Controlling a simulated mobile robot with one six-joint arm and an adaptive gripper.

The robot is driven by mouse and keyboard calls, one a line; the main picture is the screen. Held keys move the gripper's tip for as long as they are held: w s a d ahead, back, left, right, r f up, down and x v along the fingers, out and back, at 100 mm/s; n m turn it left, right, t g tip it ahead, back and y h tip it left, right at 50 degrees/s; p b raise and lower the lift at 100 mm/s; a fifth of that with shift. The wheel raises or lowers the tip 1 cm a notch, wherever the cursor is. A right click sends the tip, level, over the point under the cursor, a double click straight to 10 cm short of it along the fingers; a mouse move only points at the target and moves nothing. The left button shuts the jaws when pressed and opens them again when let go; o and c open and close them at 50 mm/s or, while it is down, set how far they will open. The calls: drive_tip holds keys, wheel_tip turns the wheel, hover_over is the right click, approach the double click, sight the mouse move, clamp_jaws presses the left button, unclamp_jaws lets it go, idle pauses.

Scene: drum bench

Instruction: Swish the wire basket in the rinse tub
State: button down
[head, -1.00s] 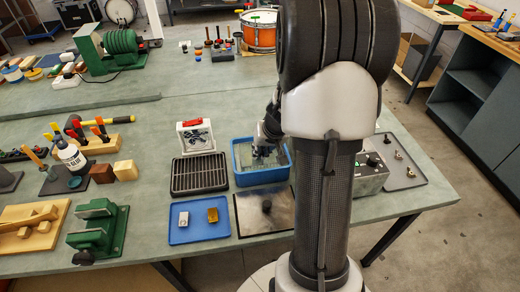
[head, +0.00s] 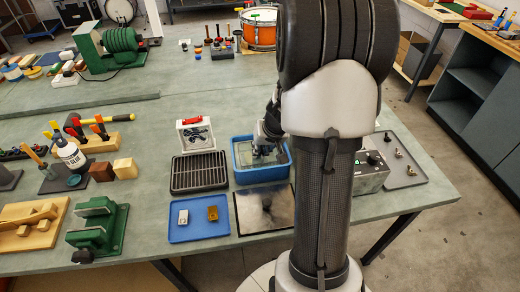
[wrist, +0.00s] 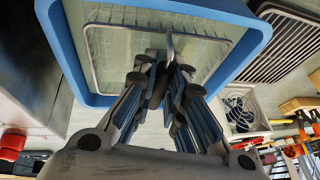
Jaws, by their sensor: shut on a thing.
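The blue rinse tub (head: 240,177) stands on the bench left of my column in the head view, and its blue rim also shows in the wrist view (wrist: 215,12). The wire basket (wrist: 88,55) sits inside the tub, its pale rim and fine mesh filling most of the opening. My gripper (wrist: 165,62) reaches down into the tub and is shut on the basket's upright grey handle (wrist: 170,45). In the head view my gripper (head: 262,148) is partly hidden by my own arm. The basket's depth in the water is hard to tell.
A black drip rack (head: 199,172) stands just left of the tub. A blue tray (head: 198,232) with two small blocks and a dark metal plate (head: 262,222) lie in front. A grey machine (head: 371,172) stands to the right. A white bin (head: 195,133) is behind the rack.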

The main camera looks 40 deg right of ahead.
drive_tip(key=shift+r, duration=0.35)
drive_tip(key=shift+f, duration=0.1)
drive_tip(key=shift+f+b, duration=0.85)
drive_tip(key=shift+f, duration=0.3)
drive_tip(key=shift+r, duration=0.1)
wheel_tip(320, 180, up, 10)
drive_tip(key=p, duration=0.8)
